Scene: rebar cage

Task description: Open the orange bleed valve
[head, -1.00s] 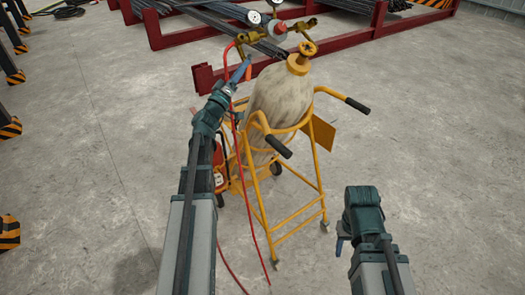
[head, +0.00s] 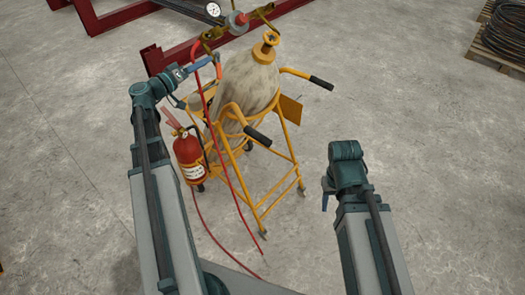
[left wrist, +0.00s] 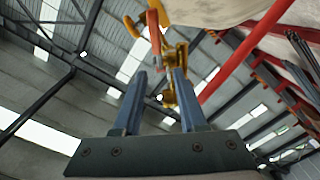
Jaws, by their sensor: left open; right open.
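The orange bleed valve shows in the head view as a small orange handle (head: 218,67) beside the red hose, left of the gas cylinder (head: 247,82). In the left wrist view an orange lever (left wrist: 155,32) stands at brass fittings (left wrist: 171,62), just past my fingertips. My left gripper (head: 208,63) is open, its blue fingers pointing at the handle. In the left wrist view the fingers (left wrist: 158,76) are apart, with the lever in line with the gap; I cannot tell whether they touch it. My right gripper (head: 326,192) is open and empty, away from the cart.
The cylinder stands in a yellow cart (head: 235,165) with black-gripped handles. A fire extinguisher (head: 188,152) hangs at its left. A pressure gauge (head: 213,9) and a red-and-grey knob (head: 238,19) are above. A red hose (head: 222,148) runs down to the floor.

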